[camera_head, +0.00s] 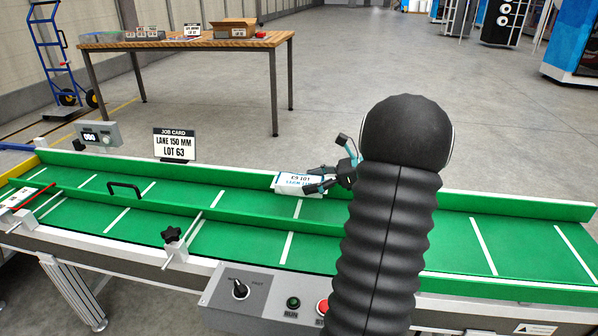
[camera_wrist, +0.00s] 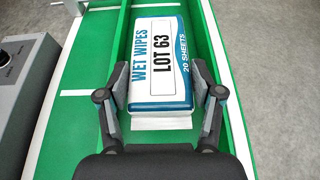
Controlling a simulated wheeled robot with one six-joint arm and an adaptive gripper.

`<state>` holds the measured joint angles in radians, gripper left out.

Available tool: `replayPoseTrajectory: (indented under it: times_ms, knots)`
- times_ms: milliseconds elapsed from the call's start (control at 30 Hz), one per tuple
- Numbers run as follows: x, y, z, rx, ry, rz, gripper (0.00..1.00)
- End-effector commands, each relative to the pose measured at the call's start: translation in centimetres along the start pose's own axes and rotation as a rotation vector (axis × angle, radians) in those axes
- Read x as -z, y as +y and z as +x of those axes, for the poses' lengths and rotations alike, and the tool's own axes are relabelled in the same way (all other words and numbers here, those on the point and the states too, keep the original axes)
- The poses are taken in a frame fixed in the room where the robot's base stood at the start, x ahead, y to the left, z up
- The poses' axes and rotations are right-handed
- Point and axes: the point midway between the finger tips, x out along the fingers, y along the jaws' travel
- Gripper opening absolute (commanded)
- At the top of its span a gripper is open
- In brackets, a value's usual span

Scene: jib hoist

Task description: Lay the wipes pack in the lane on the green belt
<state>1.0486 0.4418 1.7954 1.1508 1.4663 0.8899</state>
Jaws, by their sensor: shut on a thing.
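The wipes pack (camera_head: 297,184), white and blue, is held by my gripper (camera_head: 338,178) over the far lane of the green belt (camera_head: 365,222). In the wrist view the wipes pack (camera_wrist: 160,55) lies flat, label up, reading "WET WIPES LOT 63, 20 SHEETS". My gripper (camera_wrist: 161,95) has a finger on each side of its near end. The pack is between the lane's two green walls and roughly in line with them. I cannot tell whether its underside touches the belt. My dark arm hides part of the belt in the head view.
A job card (camera_head: 175,145) reads "LANE 150 MM LOT 63". The green guide rail (camera_head: 235,218) has a black handle (camera_head: 124,187) and a clamp knob (camera_head: 171,235). A control box (camera_head: 265,297) stands at the front. A wooden table (camera_head: 190,42) with boxes is behind.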

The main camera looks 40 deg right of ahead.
Motion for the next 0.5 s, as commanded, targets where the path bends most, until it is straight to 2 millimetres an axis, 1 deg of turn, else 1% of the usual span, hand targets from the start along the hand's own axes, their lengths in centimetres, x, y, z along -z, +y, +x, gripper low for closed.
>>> replayPoseTrajectory:
  times_ms: [267,500]
  knots:
    - [0.9,0.0,0.2,0.002,0.0,0.001,0.29]
    - [2.2,0.0,0.8,0.001,0.0,0.0,0.29]
